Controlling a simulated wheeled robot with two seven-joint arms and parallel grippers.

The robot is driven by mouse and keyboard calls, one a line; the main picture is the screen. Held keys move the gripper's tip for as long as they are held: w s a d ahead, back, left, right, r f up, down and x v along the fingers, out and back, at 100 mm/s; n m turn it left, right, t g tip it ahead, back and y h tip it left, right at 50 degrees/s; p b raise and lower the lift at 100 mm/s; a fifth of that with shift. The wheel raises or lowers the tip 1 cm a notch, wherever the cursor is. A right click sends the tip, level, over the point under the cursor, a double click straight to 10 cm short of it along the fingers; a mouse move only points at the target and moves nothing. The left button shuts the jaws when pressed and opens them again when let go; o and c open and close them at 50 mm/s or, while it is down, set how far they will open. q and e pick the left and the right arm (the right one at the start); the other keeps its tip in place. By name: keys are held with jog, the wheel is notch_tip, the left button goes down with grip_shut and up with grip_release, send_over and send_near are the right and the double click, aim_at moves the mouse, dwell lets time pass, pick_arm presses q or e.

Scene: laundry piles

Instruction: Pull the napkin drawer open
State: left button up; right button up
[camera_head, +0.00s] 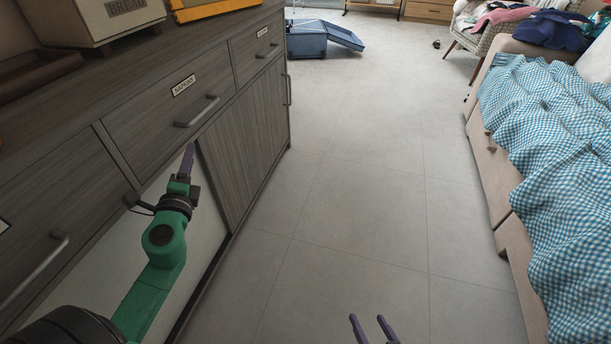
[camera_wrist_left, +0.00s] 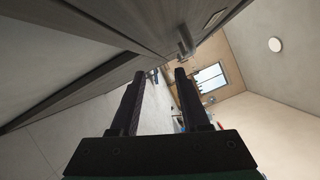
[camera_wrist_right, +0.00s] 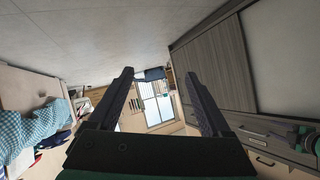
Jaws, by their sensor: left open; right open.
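The napkin drawer (camera_head: 165,108) is a dark wood-grain drawer with a "NAPKINS" label (camera_head: 184,85) and a grey bar handle (camera_head: 197,111). Its front looks flush with the cabinet, so it is shut. My left gripper (camera_head: 188,152) is open and empty, just below and apart from the handle in the head view. In the left wrist view the handle (camera_wrist_left: 185,42) shows beyond the tip of the right-hand finger, not between the fingers (camera_wrist_left: 160,76). My right gripper (camera_head: 372,321) is open and empty over the floor, away from the cabinet.
The dark cabinet (camera_head: 228,172) carries a bread box (camera_head: 108,18) on top. Neighbouring drawers have similar handles (camera_head: 35,272). A sofa with a blue checked cloth (camera_head: 555,140) stands at right. A blue bin (camera_head: 306,38) lies farther back. The floor (camera_head: 365,190) between is clear.

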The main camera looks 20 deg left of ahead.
pick_arm(q)
notch_tip(320, 180, up, 3)
jog(key=d+m+t+b, duration=0.1)
jog(key=d+m+t, duration=0.1)
jog(key=m, duration=0.1)
jog(key=p, duration=0.1)
send_near(205, 108)
jog(key=w+a, duration=0.1)
jog(key=w, duration=0.1)
jog(key=shift+h, duration=0.3)
jog(key=x, duration=0.8)
jog(key=shift+s, duration=0.1)
grip_shut()
pick_arm(e)
jog(key=shift+w+a+r+t+y, duration=0.3)
jog(key=shift+a+r+y, duration=0.1)
jog(key=shift+a+r, duration=0.35)
jog(key=shift+d+r, duration=0.1)
jog(key=shift+d, duration=0.05)
